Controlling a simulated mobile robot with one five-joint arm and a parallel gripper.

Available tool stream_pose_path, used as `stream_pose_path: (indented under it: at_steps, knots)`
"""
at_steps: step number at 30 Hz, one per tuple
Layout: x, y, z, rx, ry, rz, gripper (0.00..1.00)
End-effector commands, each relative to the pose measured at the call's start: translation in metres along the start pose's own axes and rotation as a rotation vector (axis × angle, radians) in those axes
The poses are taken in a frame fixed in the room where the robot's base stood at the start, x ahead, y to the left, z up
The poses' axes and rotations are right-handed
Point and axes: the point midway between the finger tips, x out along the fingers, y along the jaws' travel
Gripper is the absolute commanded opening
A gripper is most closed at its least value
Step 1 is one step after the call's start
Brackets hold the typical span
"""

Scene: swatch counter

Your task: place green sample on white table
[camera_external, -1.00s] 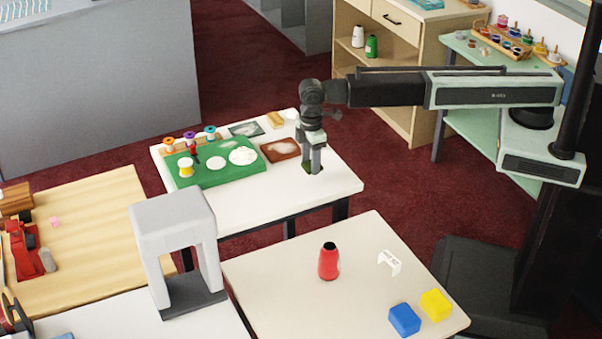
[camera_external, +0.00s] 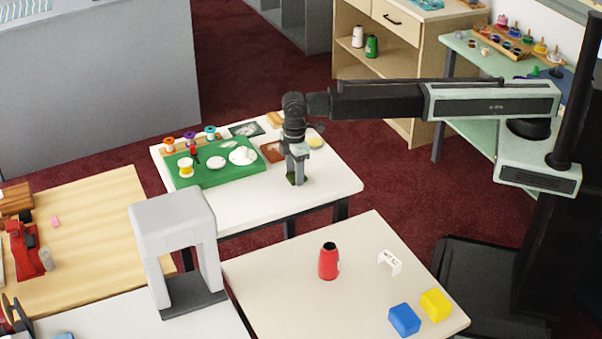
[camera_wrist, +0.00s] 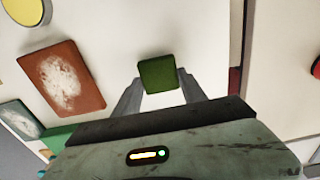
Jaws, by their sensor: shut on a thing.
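The green sample (camera_wrist: 158,73) is a small dark green square between my fingertips in the wrist view. In the external view the green sample (camera_external: 292,179) shows as a dark patch at the tips of my gripper (camera_external: 297,180). My gripper (camera_wrist: 160,88) is shut on it and points down over the white table (camera_external: 330,183). The sample is at or just above the tabletop; I cannot tell whether it touches. The white surface around it is bare in the wrist view (camera_wrist: 200,40).
A brown swatch (camera_wrist: 62,78) lies left of the gripper, with a yellow disc (camera_wrist: 27,10) beyond it. A green board (camera_external: 215,178) with spools and white discs occupies the table's left. The front right of the table is clear. A separate cream table (camera_external: 290,300) stands nearer.

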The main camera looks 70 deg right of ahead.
Motion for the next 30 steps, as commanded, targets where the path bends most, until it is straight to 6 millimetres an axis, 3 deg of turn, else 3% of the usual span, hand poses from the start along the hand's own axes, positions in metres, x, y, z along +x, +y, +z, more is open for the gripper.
stream_pose_path:
  at_steps: [1,2,4,17,23,30]
  knots:
    - [0.004,0.000,0.000,0.000,0.000,0.000,0.11]
    - [0.003,0.000,0.000,0.000,0.000,0.000,0.52]
    - [0.002,0.000,0.000,0.000,0.000,0.000,0.71]
    - [-0.005,0.000,0.000,0.000,0.000,0.000,0.71]
    - [-0.034,0.000,0.000,0.000,0.000,0.000,0.71]
    - [-0.089,0.000,0.000,0.000,0.000,0.000,0.71]
